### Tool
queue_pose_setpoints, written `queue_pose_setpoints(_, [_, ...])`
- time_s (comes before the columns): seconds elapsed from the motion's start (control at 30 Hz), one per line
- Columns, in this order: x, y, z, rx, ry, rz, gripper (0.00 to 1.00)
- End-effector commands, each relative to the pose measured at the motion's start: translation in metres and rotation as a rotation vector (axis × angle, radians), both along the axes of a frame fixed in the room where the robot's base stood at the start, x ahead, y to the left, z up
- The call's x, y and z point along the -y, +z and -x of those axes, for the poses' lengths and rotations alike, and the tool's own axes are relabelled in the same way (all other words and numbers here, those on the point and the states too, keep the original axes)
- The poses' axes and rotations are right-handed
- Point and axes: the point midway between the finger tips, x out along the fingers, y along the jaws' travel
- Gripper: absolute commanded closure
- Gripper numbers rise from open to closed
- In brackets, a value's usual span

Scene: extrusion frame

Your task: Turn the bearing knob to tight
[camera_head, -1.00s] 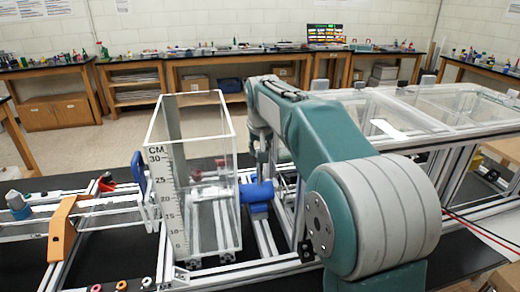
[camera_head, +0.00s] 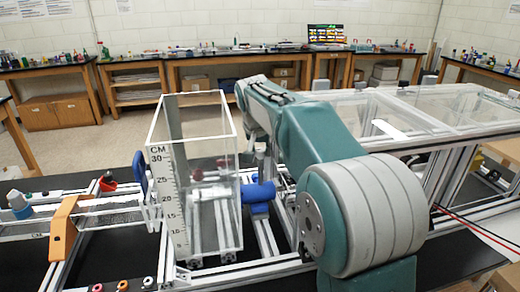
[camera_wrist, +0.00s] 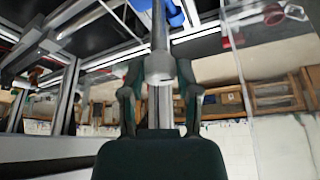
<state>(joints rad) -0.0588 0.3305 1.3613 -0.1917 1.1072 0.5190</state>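A blue fitting (camera_head: 258,192) sits just right of the clear tank in the head view. A grey upright rod (camera_head: 261,158) stands above it. In the wrist view, the blue fitting (camera_wrist: 172,12) shows at the top edge, and the grey rod (camera_wrist: 160,66) ends in a thicker round tip. I cannot tell for sure which part is the bearing knob. My gripper (camera_wrist: 160,76) is open, with one dark finger on each side of the rod's tip; I see no clear contact. In the head view my arm hides most of the gripper.
The clear tank (camera_head: 222,190) with a centimetre scale stands close on the left of the fitting. Metal extrusion rails (camera_head: 268,240) run below. A long clear channel (camera_head: 440,105) fills the right. An orange bracket (camera_head: 62,228) is at left.

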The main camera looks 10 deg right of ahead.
Motion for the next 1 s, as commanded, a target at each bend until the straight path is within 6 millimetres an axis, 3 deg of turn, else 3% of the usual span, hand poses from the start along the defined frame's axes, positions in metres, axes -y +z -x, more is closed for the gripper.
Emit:
queue_pose_setpoints(0.47, [0.0,0.004,0.0,0.005,0.001,0.0,0.27])
queue_pose_setpoints(1.0, [-0.001,0.089,-0.002,0.003,0.001,0.001,0.27])
